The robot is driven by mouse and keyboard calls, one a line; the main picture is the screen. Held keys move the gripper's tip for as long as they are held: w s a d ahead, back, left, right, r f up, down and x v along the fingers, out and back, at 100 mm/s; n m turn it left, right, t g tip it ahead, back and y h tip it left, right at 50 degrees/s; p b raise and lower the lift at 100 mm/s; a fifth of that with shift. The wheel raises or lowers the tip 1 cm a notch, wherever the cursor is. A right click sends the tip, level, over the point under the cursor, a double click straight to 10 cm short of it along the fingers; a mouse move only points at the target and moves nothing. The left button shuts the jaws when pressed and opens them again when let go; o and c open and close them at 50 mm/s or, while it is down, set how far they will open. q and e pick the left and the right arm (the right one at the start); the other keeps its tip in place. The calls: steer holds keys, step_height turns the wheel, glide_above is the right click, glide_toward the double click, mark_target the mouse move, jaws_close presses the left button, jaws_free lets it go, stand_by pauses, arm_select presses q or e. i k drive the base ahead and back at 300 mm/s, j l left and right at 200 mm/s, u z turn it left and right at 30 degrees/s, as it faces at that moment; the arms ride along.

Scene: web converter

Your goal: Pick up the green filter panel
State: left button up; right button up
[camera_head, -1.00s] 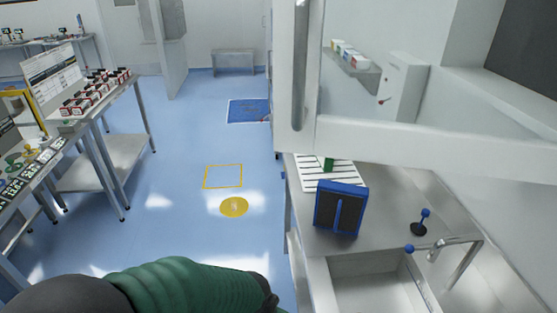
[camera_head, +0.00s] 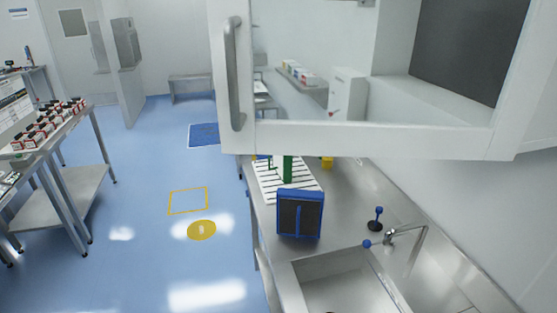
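A green upright piece (camera_head: 288,169), which looks like the edge of the green filter panel, stands in a white slotted rack (camera_head: 267,183) on the steel counter. A second thin green edge shows just left of it. A blue-framed panel with a dark face (camera_head: 300,216) stands upright at the front of the rack and hides part of it. Neither of my grippers is in view.
A steel sink (camera_head: 345,285) with a tap (camera_head: 408,236) is in front of the rack. A white cabinet door with a handle (camera_head: 234,75) hangs open above the counter. A side table (camera_head: 60,135) with small boxes stands left. The blue floor between is clear.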

mark_target(283, 165)
steer(key=u, duration=0.25)
steer(key=i+j+u, duration=0.1)
steer(key=j, duration=0.3)
steer(key=i+j+u, duration=0.1)
steer(key=j, duration=0.3)
steer(key=i+j+u, duration=0.1)
steer(key=j, duration=0.3)
steer(key=i+j+u, duration=0.3)
steer(key=i, duration=0.4)
steer(key=i+j+u, duration=0.15)
steer(key=i, duration=0.25)
steer(key=i+z, duration=0.35)
steer(key=i, duration=0.35)
steer(key=i+j+z, duration=0.15)
steer(key=i+z, duration=0.25)
steer(key=i, duration=0.35)
